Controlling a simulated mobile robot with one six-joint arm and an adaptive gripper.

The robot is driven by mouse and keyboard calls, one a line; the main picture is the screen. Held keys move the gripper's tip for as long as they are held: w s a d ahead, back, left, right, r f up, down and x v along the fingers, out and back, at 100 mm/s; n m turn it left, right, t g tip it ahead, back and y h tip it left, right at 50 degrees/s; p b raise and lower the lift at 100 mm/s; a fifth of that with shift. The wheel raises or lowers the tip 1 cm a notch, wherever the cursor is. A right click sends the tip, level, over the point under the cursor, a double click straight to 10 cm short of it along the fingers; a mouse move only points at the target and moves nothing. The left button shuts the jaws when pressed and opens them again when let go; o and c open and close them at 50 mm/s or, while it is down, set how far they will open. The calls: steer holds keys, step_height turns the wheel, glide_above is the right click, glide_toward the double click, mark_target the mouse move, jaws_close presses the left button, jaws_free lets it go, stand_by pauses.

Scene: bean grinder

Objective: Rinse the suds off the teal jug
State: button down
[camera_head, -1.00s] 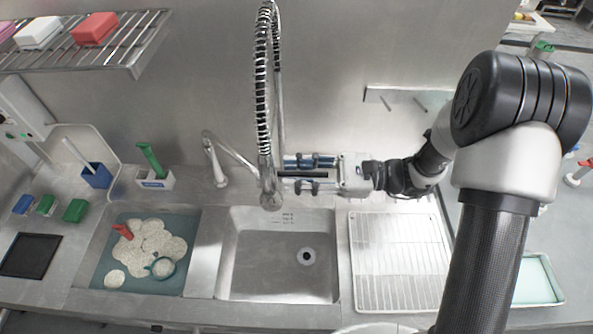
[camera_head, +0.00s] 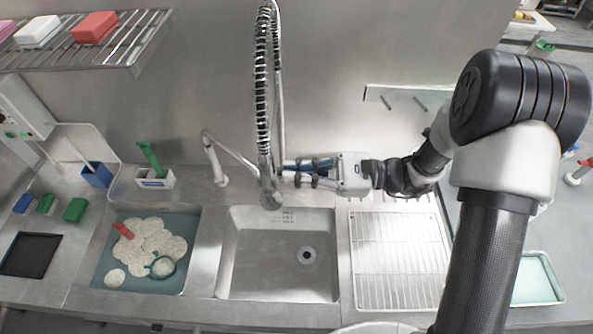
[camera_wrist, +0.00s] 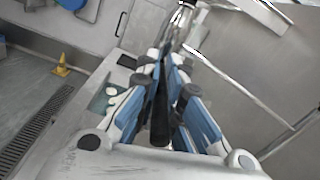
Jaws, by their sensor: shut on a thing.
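The teal jug is likely the round teal rim (camera_head: 162,267) among white suds in the left basin (camera_head: 110,262); most of it is hidden. My gripper (camera_head: 287,172) lies level beside the tall spring-hose tap (camera_head: 262,90), above the back edge of the middle sink (camera_head: 250,252). Its blue-padded fingers are shut on a dark bar, which seems to be the tap's lever. The dark bar (camera_wrist: 160,115) shows between the fingers (camera_wrist: 168,62) in the wrist view. Its far end is hard to make out.
The middle sink is empty, with a drain (camera_head: 306,255). A wire drying rack (camera_head: 398,262) lies to its right. A smaller spout (camera_head: 212,155) stands left of the hose. A red handle (camera_head: 123,230) pokes from the suds. A wall shelf (camera_head: 110,55) hangs upper left.

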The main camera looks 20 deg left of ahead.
stand_by(0.3)
steer(key=shift+f+y+b, duration=0.4)
steer(key=shift+b, duration=0.35)
steer(key=shift+y+b, duration=0.4)
steer(key=shift+b, duration=0.05)
steer(key=shift+r, duration=0.1)
steer(key=c, duration=1.9)
jaws_free()
steer(key=shift+o, duration=1.2)
steer(key=shift+w+d, duration=0.15)
steer(key=shift+d, duration=0.35)
steer(key=v, duration=1.1)
